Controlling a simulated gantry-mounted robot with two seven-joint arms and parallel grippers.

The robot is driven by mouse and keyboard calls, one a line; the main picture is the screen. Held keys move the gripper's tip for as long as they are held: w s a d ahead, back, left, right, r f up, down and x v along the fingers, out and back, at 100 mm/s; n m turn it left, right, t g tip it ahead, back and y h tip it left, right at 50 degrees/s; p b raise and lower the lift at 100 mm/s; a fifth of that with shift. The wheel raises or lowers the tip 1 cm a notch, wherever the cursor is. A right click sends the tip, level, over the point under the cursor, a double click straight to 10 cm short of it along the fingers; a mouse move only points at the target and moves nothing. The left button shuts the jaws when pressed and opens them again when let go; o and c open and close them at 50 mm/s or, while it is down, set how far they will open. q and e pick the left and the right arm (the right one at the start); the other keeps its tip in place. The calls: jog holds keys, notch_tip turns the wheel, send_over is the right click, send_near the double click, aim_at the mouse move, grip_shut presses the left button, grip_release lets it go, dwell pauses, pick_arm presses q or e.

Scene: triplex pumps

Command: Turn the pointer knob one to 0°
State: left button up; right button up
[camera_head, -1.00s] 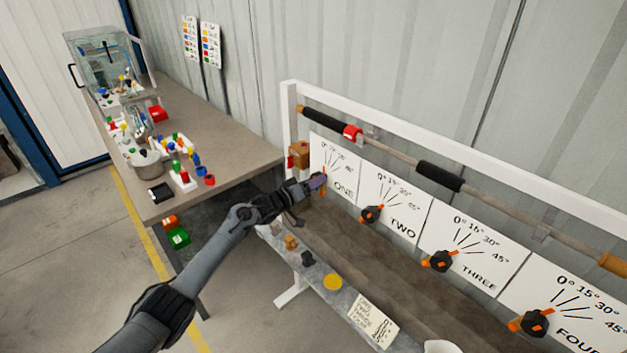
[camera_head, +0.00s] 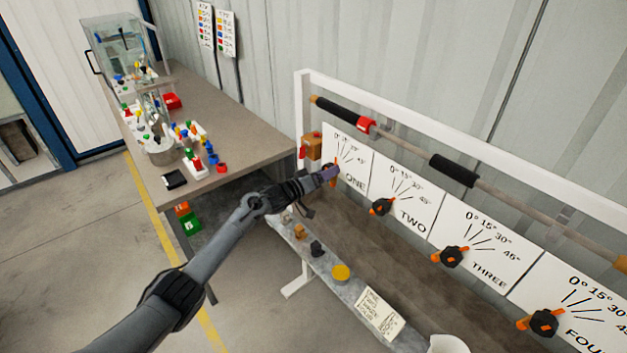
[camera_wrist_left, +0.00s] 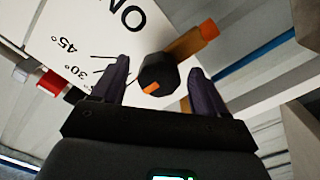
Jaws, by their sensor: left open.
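Pointer knob one is a black knob (camera_wrist_left: 158,73) with a small orange mark and an orange bar sticking out to the upper right in the left wrist view. It sits at the white dial plate marked ONE (camera_head: 354,150), whose 30° and 45° marks show in the wrist view. My left gripper (camera_head: 329,174) is at this knob. In the wrist view its two purple fingers (camera_wrist_left: 159,70) are open, one on each side of the knob, with gaps visible. In the head view the gripper mostly hides the knob, with some orange showing. The exact pointer angle cannot be told. My right gripper is out of view.
Knobs two (camera_head: 382,207), three (camera_head: 452,257) and four (camera_head: 542,322) stand along the panel to the right. A rail with a black sleeve (camera_head: 454,170) runs above. A narrow shelf (camera_head: 322,269) with small items lies in front. A cluttered workbench (camera_head: 240,137) is at left.

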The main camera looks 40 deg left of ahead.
pick_arm(q)
jog(key=s+a+p, duration=0.1)
jog(key=s+p, duration=0.1)
jog(key=s, duration=0.8)
jog(key=shift+s+a, duration=0.2)
jog(key=shift+a, duration=0.15)
